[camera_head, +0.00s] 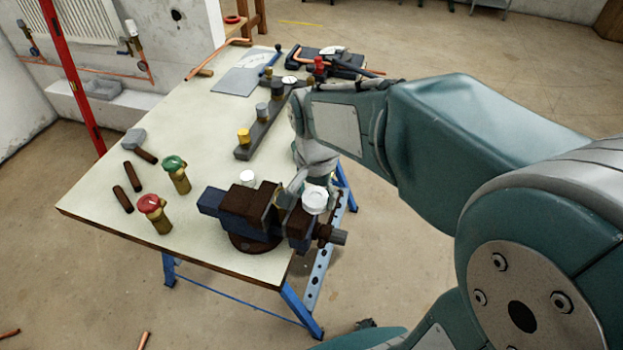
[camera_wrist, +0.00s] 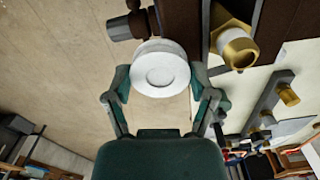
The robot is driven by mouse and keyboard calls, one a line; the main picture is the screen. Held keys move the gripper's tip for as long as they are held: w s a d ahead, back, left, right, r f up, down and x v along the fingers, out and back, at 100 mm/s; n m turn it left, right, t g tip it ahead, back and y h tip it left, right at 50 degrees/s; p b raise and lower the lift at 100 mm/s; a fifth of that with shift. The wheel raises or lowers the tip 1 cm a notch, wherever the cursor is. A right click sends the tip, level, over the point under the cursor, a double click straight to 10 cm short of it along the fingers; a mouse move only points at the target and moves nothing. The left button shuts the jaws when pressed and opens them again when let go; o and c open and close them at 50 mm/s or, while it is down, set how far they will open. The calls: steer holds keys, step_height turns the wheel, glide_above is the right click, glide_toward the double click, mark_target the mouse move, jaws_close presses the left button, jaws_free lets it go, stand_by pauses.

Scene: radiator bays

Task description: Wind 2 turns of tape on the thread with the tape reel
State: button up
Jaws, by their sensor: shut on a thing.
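The white tape reel (camera_wrist: 160,62) sits between the two fingers of my gripper (camera_wrist: 160,80) in the wrist view; the gripper is shut on it. In the head view the reel (camera_head: 314,196) is above the right side of the vise (camera_head: 238,205). A brass fitting (camera_wrist: 238,46) with a round, open threaded end is held at the vise jaws, beside the reel and apart from it in the wrist view. In the head view the fitting is mostly hidden by my gripper.
A red-handled valve (camera_head: 155,212) and a green-handled valve (camera_head: 177,175) stand left of the vise. A small white round thing (camera_head: 247,177) is behind it. A grey rail (camera_head: 262,130) with fittings lies farther back. The workbench (camera_head: 110,205) has free room at its front left.

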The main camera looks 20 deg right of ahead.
steer(key=shift+s+a+r, duration=0.1)
steer(key=shift+s+r, duration=0.05)
steer(key=shift+r, duration=4.15)
steer(key=shift+f, duration=0.1)
